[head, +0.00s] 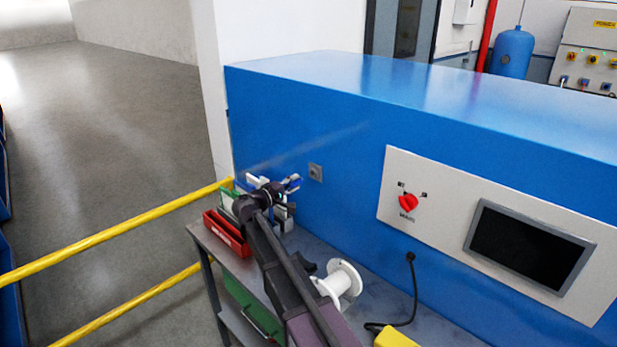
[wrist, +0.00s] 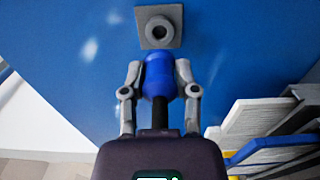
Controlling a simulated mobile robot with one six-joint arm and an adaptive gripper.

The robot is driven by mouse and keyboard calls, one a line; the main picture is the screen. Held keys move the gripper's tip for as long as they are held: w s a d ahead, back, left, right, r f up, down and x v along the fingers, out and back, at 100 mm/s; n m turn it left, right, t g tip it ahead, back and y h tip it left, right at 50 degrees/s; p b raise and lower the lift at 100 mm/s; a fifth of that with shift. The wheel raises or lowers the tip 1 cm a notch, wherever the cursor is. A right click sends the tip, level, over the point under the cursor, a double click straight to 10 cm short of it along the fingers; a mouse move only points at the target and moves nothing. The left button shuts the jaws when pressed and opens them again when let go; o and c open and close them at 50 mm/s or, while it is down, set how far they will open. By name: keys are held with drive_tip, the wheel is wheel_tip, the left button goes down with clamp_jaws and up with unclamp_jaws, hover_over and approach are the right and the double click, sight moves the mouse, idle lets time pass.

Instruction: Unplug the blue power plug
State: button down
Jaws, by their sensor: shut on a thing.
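The blue power plug (wrist: 159,76) is between the two grey fingers of my gripper (wrist: 160,72) in the wrist view, with a short black piece behind it. My gripper is shut on it. The grey square wall socket (wrist: 160,14) is just beyond the plug, and its round dark opening is uncovered. In the head view the socket (head: 315,172) sits on the blue cabinet wall. My gripper (head: 291,184) is to its left, with a visible gap between them. The plug is too small to make out clearly there.
A grey bench (head: 225,262) runs along the blue cabinet (head: 340,120). On it are a red bin (head: 227,235), a white spool (head: 342,284) and a yellow object (head: 394,337). A black cord (head: 412,290) hangs from the cabinet. Yellow rails (head: 120,236) stand at left.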

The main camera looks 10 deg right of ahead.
idle(0.3)
drive_tip(key=shift+c, duration=1.4)
unclamp_jaws()
drive_tip(key=shift+a, duration=0.1)
drive_tip(key=v, duration=1.2)
